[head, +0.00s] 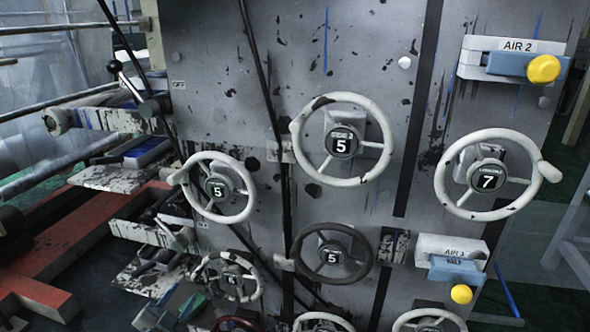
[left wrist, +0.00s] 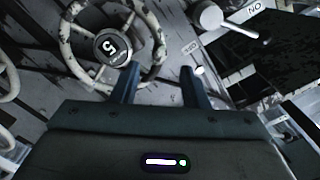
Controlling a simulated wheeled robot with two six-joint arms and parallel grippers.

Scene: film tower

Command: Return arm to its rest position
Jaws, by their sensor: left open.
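My right gripper does not show.
A grey panel (head: 230,60) carries several handwheels, including a white 5 (head: 341,142) and a white 7 (head: 487,180). Yellow-knobbed air valves (head: 543,69) are at right. A black-balled lever (head: 114,67) and paint-worn ledges (head: 105,178) stick out at left. A red beam (head: 80,245) lies low.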

